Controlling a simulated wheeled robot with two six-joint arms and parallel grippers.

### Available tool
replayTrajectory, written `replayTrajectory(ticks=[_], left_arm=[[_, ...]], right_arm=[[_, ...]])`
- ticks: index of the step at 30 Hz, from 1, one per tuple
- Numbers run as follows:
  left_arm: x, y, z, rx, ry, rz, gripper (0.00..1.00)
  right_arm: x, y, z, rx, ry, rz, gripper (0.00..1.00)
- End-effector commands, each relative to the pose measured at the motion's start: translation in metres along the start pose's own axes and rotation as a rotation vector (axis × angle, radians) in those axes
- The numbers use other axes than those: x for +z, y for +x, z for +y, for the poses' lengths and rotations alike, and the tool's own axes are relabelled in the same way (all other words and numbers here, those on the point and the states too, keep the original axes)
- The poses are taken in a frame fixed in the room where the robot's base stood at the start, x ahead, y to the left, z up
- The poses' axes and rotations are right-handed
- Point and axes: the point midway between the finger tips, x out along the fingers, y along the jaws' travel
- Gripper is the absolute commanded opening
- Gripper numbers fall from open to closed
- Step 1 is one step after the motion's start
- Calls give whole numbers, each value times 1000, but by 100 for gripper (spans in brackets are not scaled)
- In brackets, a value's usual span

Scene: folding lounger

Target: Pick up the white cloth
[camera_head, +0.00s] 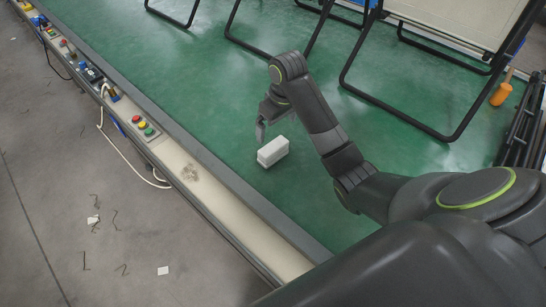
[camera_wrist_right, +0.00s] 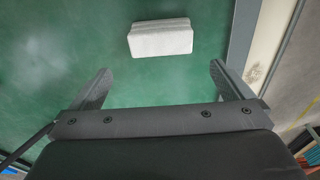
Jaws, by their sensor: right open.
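The white cloth (camera_head: 273,152) is a small folded block lying on the green surface in the head view. It also shows in the right wrist view (camera_wrist_right: 160,38), at the top centre, ahead of the fingers. My right gripper (camera_head: 262,132) is just behind the cloth in the head view, pointing down. In the right wrist view its two fingers (camera_wrist_right: 160,84) are spread wide with only green surface between them. The gripper is apart from the cloth. My left gripper is in neither view.
Black lounger frames (camera_head: 437,132) stand on the green surface (camera_head: 190,85) at the back and right. An orange-handled tool (camera_head: 501,94) is at the far right. A pale ledge with buttons (camera_head: 143,128) and cables runs along the left edge. The surface left of the cloth is clear.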

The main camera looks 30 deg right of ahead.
Motion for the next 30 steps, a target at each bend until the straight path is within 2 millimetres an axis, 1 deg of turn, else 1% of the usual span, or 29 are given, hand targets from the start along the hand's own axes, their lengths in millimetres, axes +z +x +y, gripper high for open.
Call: replayTrajectory(ticks=[1,4,13,14,16,22,27,30], left_arm=[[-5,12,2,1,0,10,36],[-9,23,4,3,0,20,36],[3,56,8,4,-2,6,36],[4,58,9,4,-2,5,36],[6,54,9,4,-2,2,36],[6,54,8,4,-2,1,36],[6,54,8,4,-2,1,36],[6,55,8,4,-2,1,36]], right_arm=[[1,12,0,0,0,0,100],[1,22,0,0,0,0,100],[1,53,0,0,0,0,100],[1,56,0,-1,0,0,100],[1,65,-1,-3,2,-4,100],[1,83,-2,-2,0,-2,100],[2,110,-4,-2,0,-4,100],[2,120,-3,-1,0,-3,100]])
